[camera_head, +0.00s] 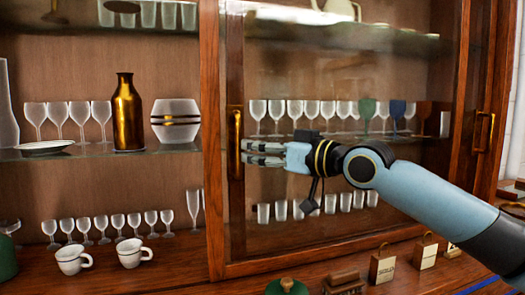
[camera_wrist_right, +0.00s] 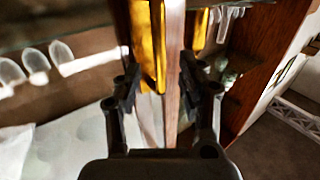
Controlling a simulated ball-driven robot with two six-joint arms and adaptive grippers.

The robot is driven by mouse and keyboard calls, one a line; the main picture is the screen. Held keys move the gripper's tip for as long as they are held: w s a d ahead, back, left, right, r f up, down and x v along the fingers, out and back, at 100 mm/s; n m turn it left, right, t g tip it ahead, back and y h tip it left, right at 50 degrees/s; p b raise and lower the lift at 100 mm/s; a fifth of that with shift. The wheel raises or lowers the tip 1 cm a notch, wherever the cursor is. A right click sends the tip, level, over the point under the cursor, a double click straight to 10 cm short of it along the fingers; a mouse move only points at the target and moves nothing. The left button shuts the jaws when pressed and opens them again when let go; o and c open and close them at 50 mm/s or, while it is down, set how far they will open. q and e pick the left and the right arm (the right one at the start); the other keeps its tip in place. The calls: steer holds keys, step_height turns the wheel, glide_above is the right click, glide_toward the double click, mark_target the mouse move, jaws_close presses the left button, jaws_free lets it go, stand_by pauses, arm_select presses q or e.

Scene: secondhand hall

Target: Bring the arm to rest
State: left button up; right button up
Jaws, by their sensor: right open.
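My right arm reaches in from the right in the head view. My right gripper (camera_head: 262,153) is open and empty beside the brass handle (camera_head: 235,143) on the cabinet's sliding glass door (camera_head: 300,70). In the right wrist view the open fingers (camera_wrist_right: 160,85) stand on either side of the handle (camera_wrist_right: 148,45) and the wooden door stile (camera_wrist_right: 173,60). I cannot tell whether either finger touches them. My left gripper is not in view.
Behind the left opening stand a brown-gold bottle (camera_head: 127,112), a white vase (camera_head: 175,121) and several glasses. Two cups (camera_head: 72,257) (camera_head: 132,252) stand lower down. Padlocks (camera_head: 383,265), a wooden item (camera_head: 343,282) and a green object (camera_head: 287,287) sit on the front ledge.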

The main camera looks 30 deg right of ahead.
steer(key=shift+s, duration=0.45)
